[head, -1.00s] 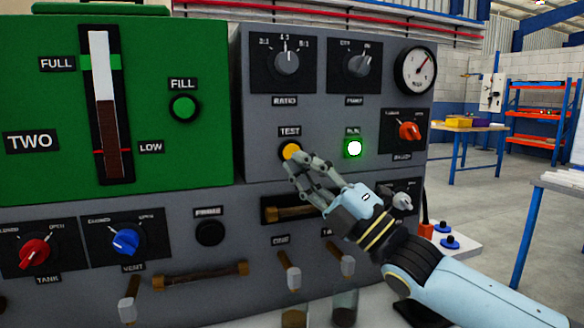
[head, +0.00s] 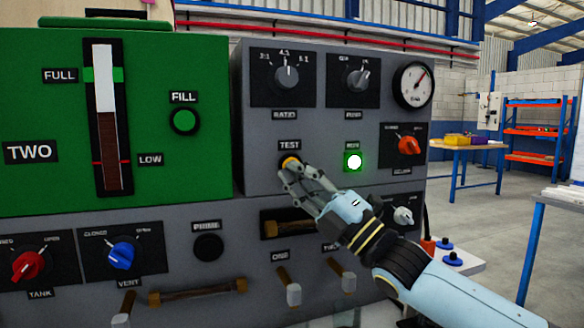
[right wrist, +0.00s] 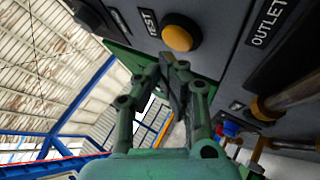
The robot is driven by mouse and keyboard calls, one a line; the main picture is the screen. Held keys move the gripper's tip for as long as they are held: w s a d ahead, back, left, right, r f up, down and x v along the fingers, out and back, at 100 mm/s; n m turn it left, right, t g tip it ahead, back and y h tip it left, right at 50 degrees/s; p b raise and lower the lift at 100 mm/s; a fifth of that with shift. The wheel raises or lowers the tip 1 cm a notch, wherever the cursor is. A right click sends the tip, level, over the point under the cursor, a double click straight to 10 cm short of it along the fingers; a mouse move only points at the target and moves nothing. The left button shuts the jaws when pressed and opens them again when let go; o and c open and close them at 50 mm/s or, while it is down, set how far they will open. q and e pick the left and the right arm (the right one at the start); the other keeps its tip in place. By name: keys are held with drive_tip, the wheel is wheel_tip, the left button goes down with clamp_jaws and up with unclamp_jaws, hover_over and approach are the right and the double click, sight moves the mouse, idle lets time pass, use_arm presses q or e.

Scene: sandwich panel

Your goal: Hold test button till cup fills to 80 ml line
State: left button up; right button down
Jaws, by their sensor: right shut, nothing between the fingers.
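The orange TEST button (head: 289,162) is on the grey panel, and it also shows at the top of the right wrist view (right wrist: 178,37). My right gripper (head: 284,170) is shut and empty, its fingertips overlapping the button's lower edge in the head view. In the right wrist view its fingertips (right wrist: 173,64) appear just below the button, so I cannot tell if they touch it. No cup or 80 ml line shows in either view now. My left gripper is not in view.
The green lamp (head: 354,161) right of the button is lit. Around it are a red knob (head: 410,145), a gauge (head: 413,86) and a recessed handle (head: 288,223). The green tank (head: 60,120) stands left, with a FILL button (head: 184,121).

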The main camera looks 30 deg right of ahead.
drive_tip(key=shift+w, duration=0.15)
idle(0.7)
drive_tip(key=shift+w+d, duration=0.1)
drive_tip(key=shift+w, duration=0.2)
drive_tip(key=shift+w+d+b, duration=0.1)
drive_tip(key=shift+w+b, duration=0.25)
drive_tip(key=shift+w, duration=0.05)
idle(0.6)
drive_tip(key=shift+s, duration=0.1)
idle(0.5)
drive_tip(key=shift+s+a+p, duration=0.2)
drive_tip(key=shift+s+p, duration=0.45)
drive_tip(key=shift+s, duration=0.05)
drive_tip(key=shift+s, duration=0.1)
